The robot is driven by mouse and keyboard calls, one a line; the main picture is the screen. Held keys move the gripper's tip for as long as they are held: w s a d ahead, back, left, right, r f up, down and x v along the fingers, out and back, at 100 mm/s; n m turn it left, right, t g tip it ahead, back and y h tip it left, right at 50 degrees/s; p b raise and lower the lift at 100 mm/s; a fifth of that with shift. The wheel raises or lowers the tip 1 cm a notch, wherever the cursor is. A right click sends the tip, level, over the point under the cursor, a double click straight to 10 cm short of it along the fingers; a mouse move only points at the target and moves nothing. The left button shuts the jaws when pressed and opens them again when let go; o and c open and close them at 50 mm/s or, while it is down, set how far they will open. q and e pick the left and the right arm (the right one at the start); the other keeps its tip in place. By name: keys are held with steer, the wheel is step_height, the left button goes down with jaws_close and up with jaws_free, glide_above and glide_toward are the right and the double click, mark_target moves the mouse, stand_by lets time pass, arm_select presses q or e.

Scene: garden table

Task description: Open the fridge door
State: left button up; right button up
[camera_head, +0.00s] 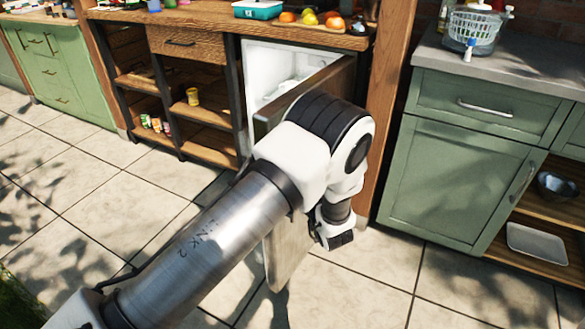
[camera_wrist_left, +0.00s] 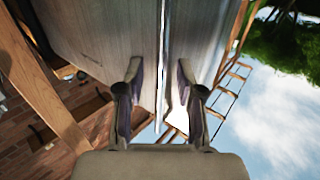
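The fridge (camera_head: 285,65) is built in under the wooden counter, and its white interior shows. Its wood-faced door (camera_head: 288,250) stands swung open, its top edge running out from the cabinet towards me. My left arm crosses in front of the door and hides much of it. My right gripper is not in view.
A wooden post (camera_head: 388,100) stands right of the fridge, then a green cabinet (camera_head: 445,180). Open shelves (camera_head: 205,140) with jars are to the left. Fruit and a teal container (camera_head: 258,9) sit on the counter. The tiled floor in front is clear.

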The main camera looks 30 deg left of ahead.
arm_select(q)
steer(key=v, duration=0.5)
steer(key=shift+s, duration=0.1)
steer(key=s+a+f+m+g+h, duration=0.2)
steer(key=s+a+f+m+h, duration=0.15)
steer(key=s+f, duration=0.45)
steer(key=s+a+f+m+g+h, duration=0.2)
steer(key=s+a+f, duration=0.25)
steer(key=f, duration=0.55)
steer(key=s+d+f+m+g+h, duration=0.1)
steer(key=s+d+f+h, duration=0.15)
steer(key=s, duration=0.25)
steer(key=s+d+f+m+g+h, duration=0.1)
steer(key=s+d+f+g+h, duration=0.15)
steer(key=s, duration=0.35)
steer(key=s+d+f+m+g+h, duration=0.15)
steer(key=s+d+g+h, duration=0.35)
steer(key=s, duration=0.6)
step_height(320, 180, up, 20)
steer(key=d+m+t+y+p, duration=0.1)
steer(key=p, duration=1.9)
steer(key=shift+r, duration=0.25)
